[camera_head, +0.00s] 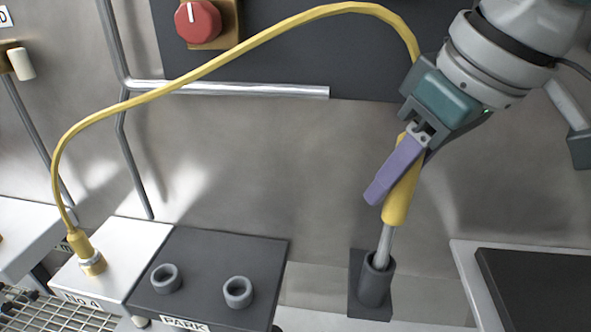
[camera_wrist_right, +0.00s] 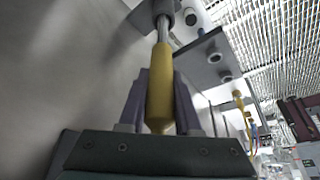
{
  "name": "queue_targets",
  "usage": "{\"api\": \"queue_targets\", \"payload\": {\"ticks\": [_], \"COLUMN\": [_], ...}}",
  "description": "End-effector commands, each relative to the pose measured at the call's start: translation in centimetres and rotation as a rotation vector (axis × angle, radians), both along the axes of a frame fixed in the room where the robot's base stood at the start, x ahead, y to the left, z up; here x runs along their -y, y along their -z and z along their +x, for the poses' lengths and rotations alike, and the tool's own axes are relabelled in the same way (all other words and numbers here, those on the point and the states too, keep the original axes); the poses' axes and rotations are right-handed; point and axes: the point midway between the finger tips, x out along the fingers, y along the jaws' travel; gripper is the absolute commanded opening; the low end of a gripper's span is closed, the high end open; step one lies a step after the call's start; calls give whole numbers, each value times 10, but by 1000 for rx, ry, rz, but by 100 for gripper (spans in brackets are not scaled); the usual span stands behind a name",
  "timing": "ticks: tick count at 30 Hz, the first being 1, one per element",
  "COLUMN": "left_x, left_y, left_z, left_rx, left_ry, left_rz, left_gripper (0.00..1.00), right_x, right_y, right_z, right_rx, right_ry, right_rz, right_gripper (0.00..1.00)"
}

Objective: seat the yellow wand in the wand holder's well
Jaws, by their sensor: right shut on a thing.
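The yellow wand (camera_head: 402,196) has a yellow grip and a bare metal rod below it. My right gripper (camera_head: 388,190) is shut on the yellow grip with its purple fingers. In the right wrist view, the fingers lie on both sides of the wand (camera_wrist_right: 160,88). The wand holder (camera_head: 374,288) is a dark upright tube on a dark plate. The rod slants slightly and its lower end meets the mouth of the well. The tip is hidden there, so how deep it sits cannot be told. My left gripper is not in view.
A yellow hose (camera_head: 190,78) arches from a brass fitting on the white NO 4 block (camera_head: 135,240) to my right gripper. The dark PARK block (camera_head: 210,255) has two empty round sockets. A dark-topped tray or bench (camera_head: 462,262) stands right of the holder. The steel wall is close behind.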

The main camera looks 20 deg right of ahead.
Motion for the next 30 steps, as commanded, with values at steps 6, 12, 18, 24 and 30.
{"api": "queue_targets", "payload": {"ticks": [6, 12, 18, 24, 30], "left_x": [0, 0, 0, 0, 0], "left_y": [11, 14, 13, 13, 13], "left_z": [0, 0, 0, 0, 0], "left_rx": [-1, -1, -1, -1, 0], "left_ry": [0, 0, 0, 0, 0], "left_rz": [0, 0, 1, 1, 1], "left_gripper": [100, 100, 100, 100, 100], "right_x": [0, 0, 0, 0, 0], "right_y": [37, 52, 51, 56, 55], "right_z": [-1, 0, 0, 0, 0], "right_rx": [-2, 1, 1, 0, 0], "right_ry": [1, 0, 0, 0, 0], "right_rz": [1, 0, 0, 1, 0], "right_gripper": [0, 0, 0, 34, 57]}}
